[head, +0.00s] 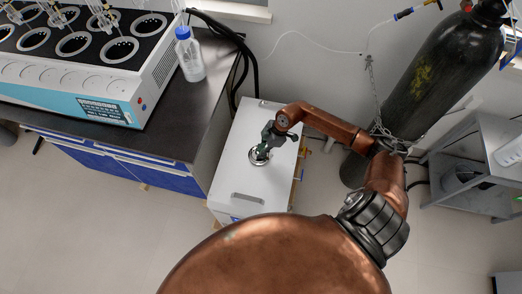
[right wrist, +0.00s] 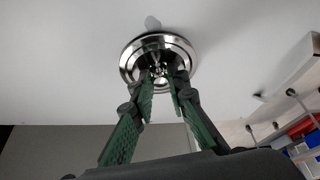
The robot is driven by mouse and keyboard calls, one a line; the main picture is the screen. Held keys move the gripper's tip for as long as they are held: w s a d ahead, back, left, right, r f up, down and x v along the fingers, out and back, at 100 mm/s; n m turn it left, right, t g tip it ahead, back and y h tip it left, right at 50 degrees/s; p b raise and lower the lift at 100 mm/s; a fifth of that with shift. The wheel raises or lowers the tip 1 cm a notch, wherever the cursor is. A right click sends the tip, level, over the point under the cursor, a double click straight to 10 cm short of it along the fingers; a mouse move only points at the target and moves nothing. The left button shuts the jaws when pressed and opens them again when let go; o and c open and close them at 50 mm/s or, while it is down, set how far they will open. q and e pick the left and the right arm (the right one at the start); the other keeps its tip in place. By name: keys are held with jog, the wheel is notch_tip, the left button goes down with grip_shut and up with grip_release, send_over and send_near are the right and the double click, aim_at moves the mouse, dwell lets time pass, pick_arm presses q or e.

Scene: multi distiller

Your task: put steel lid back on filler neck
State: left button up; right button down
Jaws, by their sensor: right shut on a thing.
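The steel lid (right wrist: 160,78) is at my right fingertips, mostly hidden behind them. My right gripper (right wrist: 160,85) is shut on it. The round steel filler neck (right wrist: 128,65) has a shiny wide rim on the white top and lies right behind the fingertips. In the head view the right gripper (head: 266,143) is over the neck (head: 258,157), on the top of the white box. I cannot tell whether the lid touches the neck or is just above it. My left gripper is not in view.
The white box (head: 232,170) has a grey handle (head: 247,198) near its front edge. A dark bench (head: 185,125) with a blue-capped bottle (head: 189,58) and a distiller (head: 90,75) stands left. A chained dark gas cylinder (head: 440,75) and a grey cart (head: 475,150) stand right.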

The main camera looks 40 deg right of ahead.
jog(key=shift+f, duration=0.25)
jog(key=c, duration=1.8)
grip_release()
jog(key=shift+d+r, duration=0.15)
jog(key=v, duration=1.1)
jog(key=shift+s+r, duration=0.15)
jog(key=shift+r, duration=0.1)
